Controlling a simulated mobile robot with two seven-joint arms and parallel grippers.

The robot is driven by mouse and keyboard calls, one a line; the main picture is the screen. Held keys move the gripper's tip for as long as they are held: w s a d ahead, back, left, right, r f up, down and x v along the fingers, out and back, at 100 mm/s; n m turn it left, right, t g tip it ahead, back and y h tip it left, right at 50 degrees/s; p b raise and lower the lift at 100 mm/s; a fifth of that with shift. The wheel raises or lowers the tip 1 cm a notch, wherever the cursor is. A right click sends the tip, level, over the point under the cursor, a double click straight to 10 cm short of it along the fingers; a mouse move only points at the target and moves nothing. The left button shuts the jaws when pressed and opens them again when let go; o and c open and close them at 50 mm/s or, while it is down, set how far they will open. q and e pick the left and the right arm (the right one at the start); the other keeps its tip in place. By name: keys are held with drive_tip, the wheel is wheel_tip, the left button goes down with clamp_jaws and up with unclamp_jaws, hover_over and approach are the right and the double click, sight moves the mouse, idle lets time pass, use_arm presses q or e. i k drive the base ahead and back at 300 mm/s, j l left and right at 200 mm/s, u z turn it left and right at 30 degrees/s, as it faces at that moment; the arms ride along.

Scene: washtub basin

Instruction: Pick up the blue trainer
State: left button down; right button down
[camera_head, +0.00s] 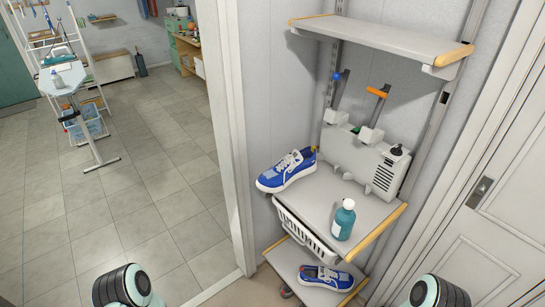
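One blue trainer (277,181), with white laces and a white sole, sits at the left end of the middle shelf (318,190), its toe pointing left and jutting past the shelf's edge. A second blue trainer (320,275) lies on the lowest shelf (288,262), below the first. Both trainers are apart from me. Only parts of my two arms show at the bottom edge, one left and one right. Neither gripper is in view.
A teal bottle (343,220) stands on the middle shelf, right of the upper trainer. A white basket (304,232) hangs under that shelf. A grey box (362,160) stands behind. The top shelf (375,38) overhangs. Tiled floor (150,180) at left is largely clear.

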sight(297, 165)
drive_tip(key=i+j+z, duration=0.1)
drive_tip(key=j, duration=0.2)
drive_tip(key=i+j, duration=0.2)
drive_tip(key=i+j+z, duration=0.15)
drive_tip(key=j, duration=0.25)
drive_tip(key=i+j, duration=0.15)
drive_tip(key=j, duration=0.15)
drive_tip(key=z, duration=0.05)
